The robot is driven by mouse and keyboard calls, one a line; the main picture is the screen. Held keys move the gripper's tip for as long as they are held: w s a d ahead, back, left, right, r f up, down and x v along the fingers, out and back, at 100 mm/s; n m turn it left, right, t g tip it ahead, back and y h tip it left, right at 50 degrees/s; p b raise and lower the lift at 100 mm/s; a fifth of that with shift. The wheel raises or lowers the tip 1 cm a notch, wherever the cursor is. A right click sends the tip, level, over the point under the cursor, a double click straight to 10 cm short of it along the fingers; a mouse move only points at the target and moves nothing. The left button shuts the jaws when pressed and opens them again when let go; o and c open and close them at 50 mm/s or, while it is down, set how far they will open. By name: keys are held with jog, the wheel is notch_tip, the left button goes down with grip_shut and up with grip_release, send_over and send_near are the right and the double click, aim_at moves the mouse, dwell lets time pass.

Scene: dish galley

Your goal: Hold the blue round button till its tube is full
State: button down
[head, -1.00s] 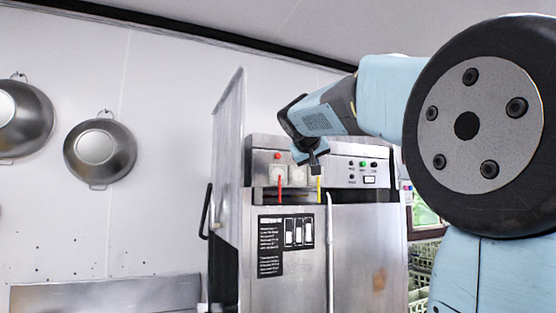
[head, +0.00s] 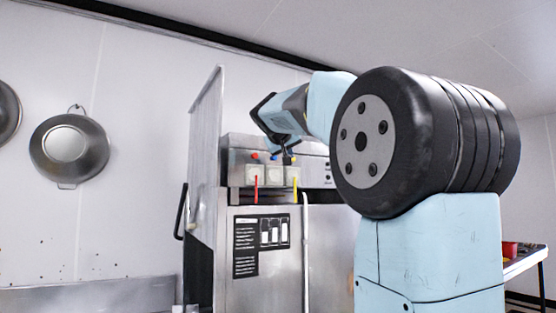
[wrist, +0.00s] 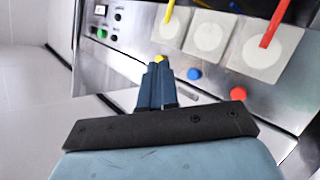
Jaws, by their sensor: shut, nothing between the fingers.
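The blue round button (head: 274,158) sits between the red button (head: 254,156) and the yellow button (head: 294,159) on the steel machine. The wrist view is upside down and shows the blue button (wrist: 194,74) clear, with nothing touching it. My gripper (wrist: 158,66) is shut and empty. Its tips point at the yellow button (wrist: 158,58), partly covering it; I cannot tell whether they touch. In the head view my gripper (head: 288,160) is just right of the blue button. A red strip (head: 256,190) and a yellow strip (head: 295,190) show below; I cannot make out the blue tube's level.
Pale square plates (wrist: 208,37) with round faces line up beside the buttons. Small panel buttons (wrist: 101,33) lie to one side. A tall upright panel (head: 206,160) stands at the machine's left. A steel pan (head: 68,148) hangs on the wall.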

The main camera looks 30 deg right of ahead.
jog(key=w, duration=0.6)
jog(key=shift+w+a+r, duration=0.1)
jog(key=shift+w+a, duration=0.05)
jog(key=shift+w, duration=0.65)
dwell(2.9)
jog(key=shift+s, duration=0.1)
dwell(2.1)
jog(key=shift+s, duration=0.75)
jog(key=shift+s, duration=0.15)
jog(key=shift+s, duration=2.4)
